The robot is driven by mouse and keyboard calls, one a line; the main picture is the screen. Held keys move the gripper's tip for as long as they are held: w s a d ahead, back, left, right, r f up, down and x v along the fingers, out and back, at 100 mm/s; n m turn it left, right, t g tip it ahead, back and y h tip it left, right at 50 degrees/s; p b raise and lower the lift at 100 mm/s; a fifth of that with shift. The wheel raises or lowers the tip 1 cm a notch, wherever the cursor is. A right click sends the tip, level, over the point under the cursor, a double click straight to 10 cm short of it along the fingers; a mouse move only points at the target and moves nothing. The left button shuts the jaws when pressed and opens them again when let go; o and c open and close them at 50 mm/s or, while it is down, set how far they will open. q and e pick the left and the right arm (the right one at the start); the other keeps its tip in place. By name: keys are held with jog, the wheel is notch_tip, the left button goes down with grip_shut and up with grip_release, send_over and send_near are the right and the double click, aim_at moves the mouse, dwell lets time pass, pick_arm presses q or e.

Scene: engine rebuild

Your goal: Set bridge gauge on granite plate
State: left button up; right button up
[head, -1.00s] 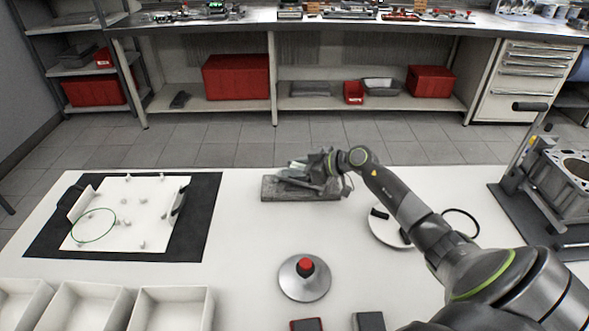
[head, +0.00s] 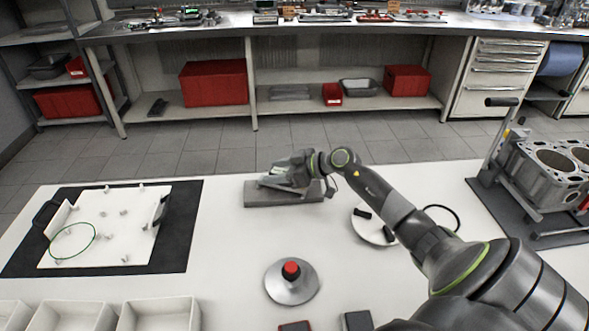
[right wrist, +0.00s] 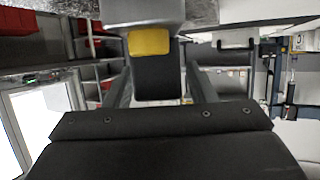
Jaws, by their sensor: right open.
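The granite plate (head: 258,199) is a flat grey slab on the white table, at the middle of the head view. My right gripper (head: 272,181) is low over it, its fingers toward the plate's left part. In the right wrist view, a grey piece with a yellow patch and a dark lower part, which looks like the bridge gauge (right wrist: 150,42), shows between the open fingers of the right gripper (right wrist: 158,85). Speckled stone of the plate (right wrist: 205,12) shows beside it. In the head view the gauge is hard to separate from the gripper. My left gripper is not in view.
A white board with a green ring (head: 120,230) lies on a black mat at left. A round stand with a red knob (head: 291,285) is in front of the plate. A white disc (head: 366,232) sits under my forearm. An engine block (head: 545,175) stands at right.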

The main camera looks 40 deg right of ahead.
jog(key=v, duration=1.1)
jog(key=shift+s, duration=0.2)
jog(key=shift+d+r, duration=0.1)
jog(key=shift+r, duration=0.05)
